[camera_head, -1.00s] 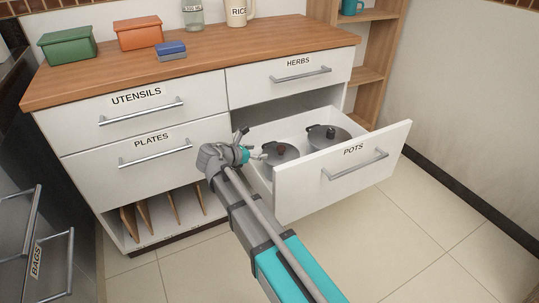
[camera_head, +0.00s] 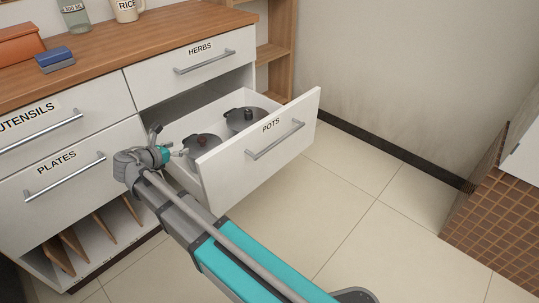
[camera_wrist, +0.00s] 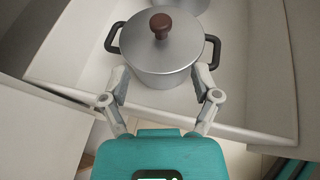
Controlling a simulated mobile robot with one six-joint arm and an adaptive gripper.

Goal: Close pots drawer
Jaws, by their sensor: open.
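The pots drawer (camera_head: 232,176) is pulled well out of the cabinet, its white front labelled POTS with a bar handle (camera_head: 275,140). Two grey lidded pots stand inside, the nearer pot (camera_head: 201,146) and the farther pot (camera_head: 244,118). My gripper (camera_head: 180,152) is at the drawer's left side, close to the nearer pot. In the wrist view, my gripper (camera_wrist: 161,98) is open, with its fingers at the near side of the pot (camera_wrist: 162,50), which has a brown knob. I cannot tell whether the fingers touch the pot or the drawer wall. Nothing is held.
The herbs drawer (camera_head: 190,68), utensils drawer (camera_head: 60,110) and plates drawer (camera_head: 75,185) are shut. Boards stand in the open slot (camera_head: 75,240) below. Open tiled floor (camera_head: 330,200) lies right of the drawer. A brown tiled block (camera_head: 495,215) stands at the right.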

